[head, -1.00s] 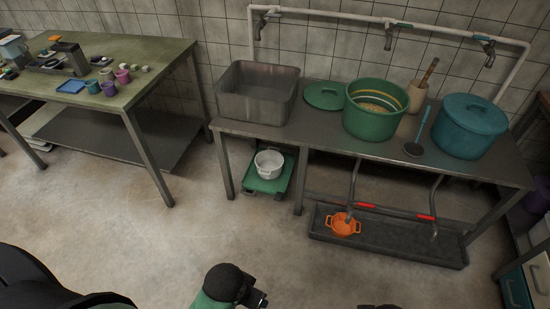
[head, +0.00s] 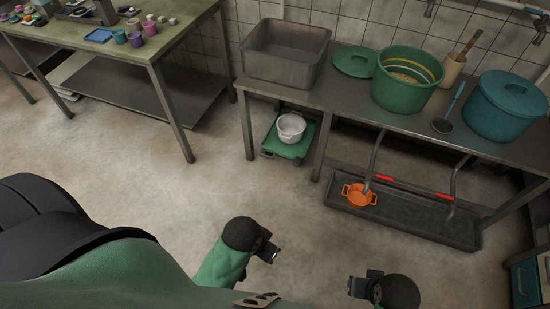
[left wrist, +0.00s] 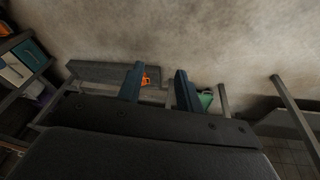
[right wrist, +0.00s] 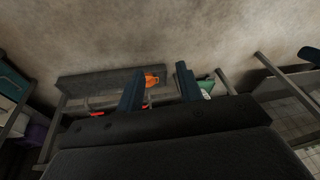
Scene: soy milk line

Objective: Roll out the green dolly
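The green dolly (head: 299,149) is on the floor under the metal table, below the steel basin. A white pot (head: 290,127) stands on it. The dolly also shows small in the left wrist view (left wrist: 206,99) and in the right wrist view (right wrist: 207,84), partly hidden by a finger. My left gripper (head: 275,254) is out over the floor, well in front of the dolly and apart from it. Its two fingers are spread with nothing between them in the left wrist view (left wrist: 158,85). My right gripper (head: 353,287) is farther right, also open and empty in the right wrist view (right wrist: 160,88).
The metal table (head: 345,104) carries a steel basin (head: 283,60), a green tub (head: 404,85) and a blue pot (head: 504,108). Table legs flank the dolly. A dark floor tray (head: 410,217) with an orange pot (head: 359,195) lies right. Floor in front is clear.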

